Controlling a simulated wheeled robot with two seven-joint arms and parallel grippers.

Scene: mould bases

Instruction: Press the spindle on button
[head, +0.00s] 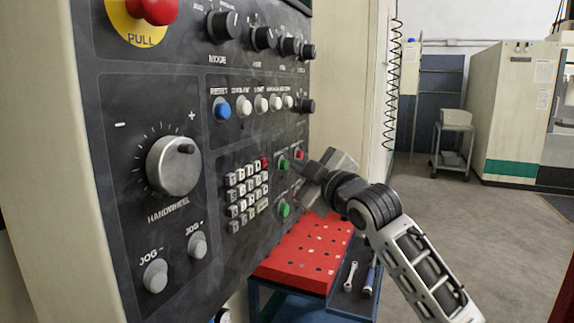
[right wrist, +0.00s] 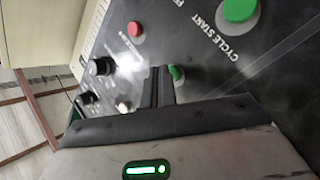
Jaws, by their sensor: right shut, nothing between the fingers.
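A grey-black control panel (head: 235,145) fills the left of the head view. A small green button (head: 284,165) sits low on it, beside a red button (head: 299,155); its label is not readable. My right gripper (head: 298,166) is shut and empty, its fingertips right by this green button. In the right wrist view the shut fingers (right wrist: 160,72) lie next to the small green button (right wrist: 176,73) and partly hide it; I cannot tell whether they touch. A larger green button (right wrist: 240,9) is labelled CYCLE START. My left gripper is not in view.
A keypad (head: 246,195), a handwheel (head: 173,165) and several knobs share the panel. A red holed block (head: 305,252) stands on a cart below, with tools (head: 350,275) beside it. Floor to the right (head: 490,235) is open.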

